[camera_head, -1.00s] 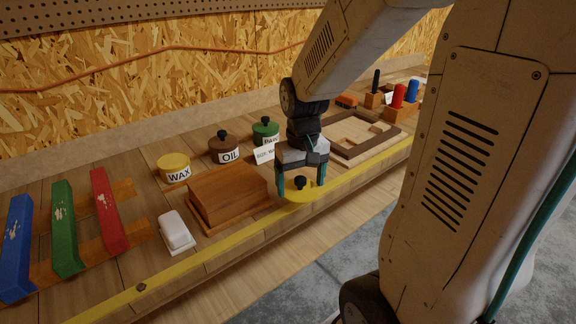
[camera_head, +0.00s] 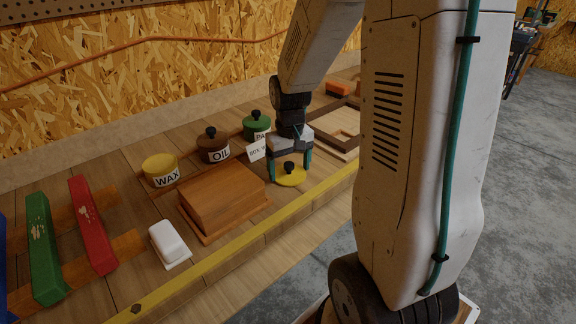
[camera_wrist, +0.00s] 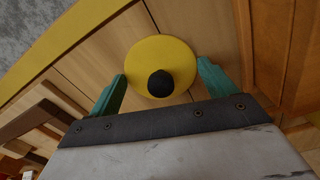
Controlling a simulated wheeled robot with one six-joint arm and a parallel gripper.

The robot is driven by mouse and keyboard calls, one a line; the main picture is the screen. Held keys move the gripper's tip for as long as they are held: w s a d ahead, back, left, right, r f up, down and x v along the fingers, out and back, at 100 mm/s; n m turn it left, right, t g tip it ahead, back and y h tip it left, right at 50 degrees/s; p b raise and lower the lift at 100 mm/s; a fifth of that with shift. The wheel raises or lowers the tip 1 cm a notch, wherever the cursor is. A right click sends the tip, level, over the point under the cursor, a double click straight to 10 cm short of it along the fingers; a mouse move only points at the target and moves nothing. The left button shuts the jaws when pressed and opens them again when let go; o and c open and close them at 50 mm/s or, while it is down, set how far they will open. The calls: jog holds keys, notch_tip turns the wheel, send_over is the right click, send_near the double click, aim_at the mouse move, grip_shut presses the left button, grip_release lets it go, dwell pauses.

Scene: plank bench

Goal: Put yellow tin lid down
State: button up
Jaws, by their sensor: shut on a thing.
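The yellow tin lid (camera_head: 291,178) is a round flat disc with a black knob (camera_head: 289,166). My gripper (camera_head: 290,172) is shut on the lid, its two teal fingers at opposite sides of the rim. In the wrist view the lid (camera_wrist: 160,53) sits between the fingertips, knob facing the camera. The lid is low over the bench near the yellow front strip; I cannot tell whether it touches the planks. The yellow WAX tin (camera_head: 160,171) stands left of the wooden box, with no knob on top.
The wooden box (camera_head: 222,198) is just left of my gripper. The brown OIL tin (camera_head: 213,146) and green tin (camera_head: 256,127) stand behind, with a white card (camera_head: 257,151) near. A white block (camera_head: 169,243) lies front left. A wooden tray (camera_head: 337,136) is at right. The yellow strip (camera_head: 245,241) marks the bench front.

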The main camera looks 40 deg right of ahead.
aim_at(289, 165)
jog(key=shift+f, duration=0.15)
jog(key=o, duration=0.9)
jog(key=shift+c, duration=0.2)
notch_tip(289, 165, up, 12)
jog(key=s+a+r+n, duration=0.1)
jog(key=s+a+r, duration=0.1)
jog(key=s+a, duration=0.5)
jog(key=s+a+r+n+t, duration=0.1)
jog(key=s+a+r, duration=0.1)
jog(key=s+a, duration=0.5)
jog(key=s, duration=0.5)
jog(key=shift+s+a+r+n, duration=0.15)
jog(key=shift+a+r+n, duration=0.05)
jog(key=shift+a+n, duration=0.1)
